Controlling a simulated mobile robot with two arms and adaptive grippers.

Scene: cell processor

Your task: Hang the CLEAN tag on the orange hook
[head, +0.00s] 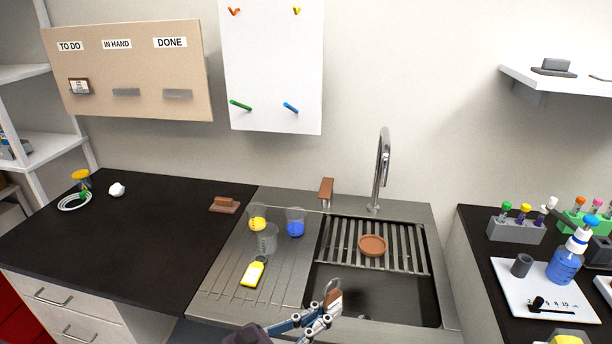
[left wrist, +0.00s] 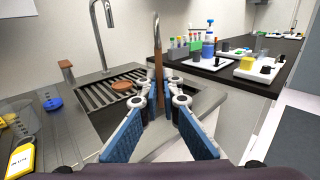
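My left gripper (head: 325,309) is over the front edge of the sink, shut on a small brown tag (head: 333,300) with a wire loop at its top. In the left wrist view the tag (left wrist: 158,60) shows edge-on, upright between the fingertips (left wrist: 160,95). No lettering is readable on it, so I cannot confirm that it is the CLEAN tag. The orange hook (head: 234,11) is at the top left of the white wall board (head: 270,60), empty and far from the gripper. My right gripper is not in view.
The board also has a yellow hook (head: 297,10), a green peg (head: 240,105) and a blue peg (head: 290,107). The tall faucet (head: 383,170) stands behind the sink. Beakers (head: 267,240) and a yellow tag (head: 253,272) occupy the drainboard. The dark counter's middle is clear.

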